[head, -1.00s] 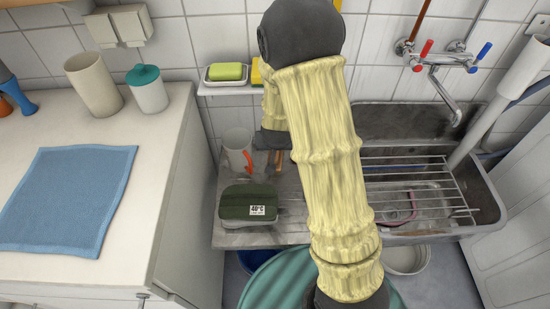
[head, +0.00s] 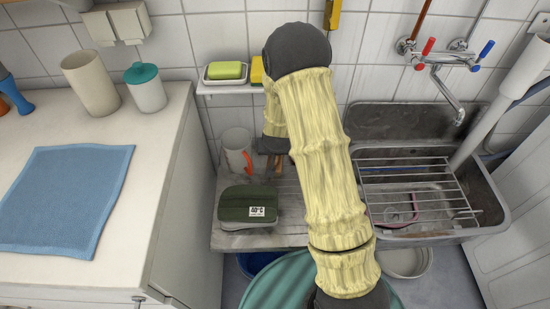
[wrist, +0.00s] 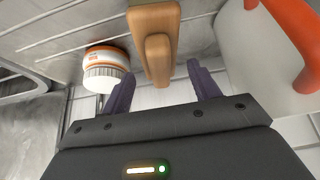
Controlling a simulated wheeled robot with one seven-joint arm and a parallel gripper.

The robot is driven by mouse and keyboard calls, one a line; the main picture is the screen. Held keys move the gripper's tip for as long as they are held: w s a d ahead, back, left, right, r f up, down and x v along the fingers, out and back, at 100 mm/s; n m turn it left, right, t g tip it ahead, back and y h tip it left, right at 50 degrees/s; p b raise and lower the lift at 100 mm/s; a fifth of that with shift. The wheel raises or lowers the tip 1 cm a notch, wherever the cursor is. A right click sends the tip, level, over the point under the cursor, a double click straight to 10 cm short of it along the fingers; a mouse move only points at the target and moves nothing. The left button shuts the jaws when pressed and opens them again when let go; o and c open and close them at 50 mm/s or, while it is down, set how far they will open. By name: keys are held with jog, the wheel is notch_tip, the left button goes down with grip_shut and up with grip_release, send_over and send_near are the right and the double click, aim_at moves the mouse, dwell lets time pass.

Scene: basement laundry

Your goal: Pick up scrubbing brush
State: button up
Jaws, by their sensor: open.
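The scrubbing brush (wrist: 152,18) is a light wooden block with a raised wooden grip, at the top middle of the wrist view. My gripper (wrist: 161,70) is open, its two dark fingers apart, with the near end of the wooden grip between the fingertips. I see no finger touching it. In the head view, a small brown wooden piece (head: 278,163) shows just below my dark wrist, on the draining board; my arm hides most of that spot. The brush's bristles are not visible.
A white jug (head: 238,150) with a red-orange handle stands close on the right in the wrist view. A white-capped jar (wrist: 105,70) stands close on the left. A green box (head: 248,207) sits nearer on the board. The sink (head: 490,190) lies right; a soap shelf (head: 225,88) hangs above.

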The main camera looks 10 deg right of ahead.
jog(key=x, duration=0.4)
jog(key=shift+w+d+b, duration=0.15)
jog(key=shift+w+b, duration=0.1)
jog(key=shift+b, duration=0.05)
jog(key=c, duration=0.8)
